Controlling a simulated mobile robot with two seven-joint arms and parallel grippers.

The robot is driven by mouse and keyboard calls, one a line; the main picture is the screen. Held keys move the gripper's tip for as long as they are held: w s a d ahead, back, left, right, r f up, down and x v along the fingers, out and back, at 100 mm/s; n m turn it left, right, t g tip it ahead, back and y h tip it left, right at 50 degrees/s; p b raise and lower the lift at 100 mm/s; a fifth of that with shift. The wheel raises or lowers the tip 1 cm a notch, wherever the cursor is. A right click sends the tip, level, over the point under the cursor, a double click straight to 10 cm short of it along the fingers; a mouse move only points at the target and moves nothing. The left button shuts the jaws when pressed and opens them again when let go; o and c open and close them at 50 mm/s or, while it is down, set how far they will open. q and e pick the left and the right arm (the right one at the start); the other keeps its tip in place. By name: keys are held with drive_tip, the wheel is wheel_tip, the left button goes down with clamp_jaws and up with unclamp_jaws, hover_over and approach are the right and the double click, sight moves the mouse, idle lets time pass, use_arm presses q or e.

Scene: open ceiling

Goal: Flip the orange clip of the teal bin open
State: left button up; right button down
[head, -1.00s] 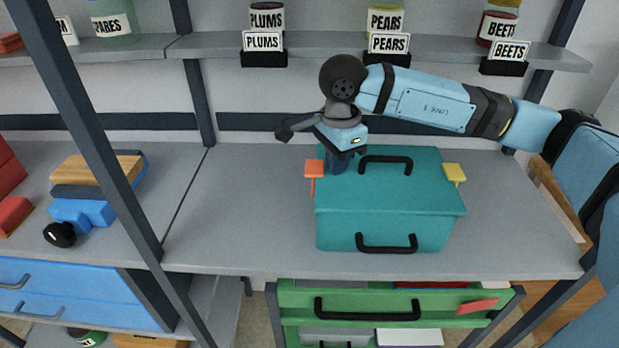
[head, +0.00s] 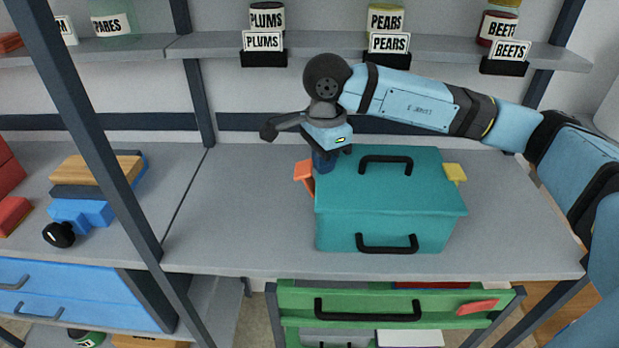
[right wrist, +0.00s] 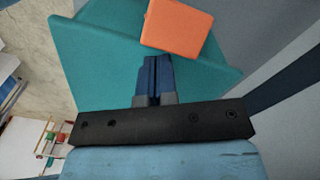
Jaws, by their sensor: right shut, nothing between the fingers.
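The teal bin (head: 385,225) stands on the grey worktop with its lid closed. Its orange clip (head: 304,172) is on the left side, and its top leans outward, away from the wall. My right gripper (head: 323,165) points down at the bin's left edge, just right of the clip. Its dark blue fingers are shut and empty. In the right wrist view, the fingertips (right wrist: 155,62) are close to the orange clip (right wrist: 178,24); I cannot tell whether they touch. The gripper partly hides the lid's left edge. My left gripper is not in view.
A yellow clip (head: 455,173) is on the bin's right side. Black handles sit on the lid (head: 386,160) and front. A green drawer (head: 400,300) is below the worktop. Labelled jars stand on the shelf (head: 330,50) behind.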

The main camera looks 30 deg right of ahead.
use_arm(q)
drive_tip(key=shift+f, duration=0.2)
use_arm(e)
drive_tip(key=shift+w+a, duration=0.6)
drive_tip(key=shift+a, duration=0.3)
idle(0.3)
drive_tip(key=shift+s+d+r+p, duration=0.1)
drive_tip(key=shift+r+p, duration=0.15)
drive_tip(key=shift+r, duration=0.45)
drive_tip(key=shift+s+d+r+p, duration=0.1)
drive_tip(key=shift+r+p, duration=0.15)
drive_tip(key=shift+r, duration=0.45)
drive_tip(key=shift+d+r+p, duration=0.2)
drive_tip(key=shift+r+p, duration=0.25)
drive_tip(key=shift+r, duration=0.55)
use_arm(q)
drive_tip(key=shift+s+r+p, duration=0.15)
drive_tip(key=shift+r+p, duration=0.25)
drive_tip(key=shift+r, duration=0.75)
use_arm(e)
drive_tip(key=shift+s+d+r, duration=0.15)
drive_tip(key=shift+r, duration=0.9)
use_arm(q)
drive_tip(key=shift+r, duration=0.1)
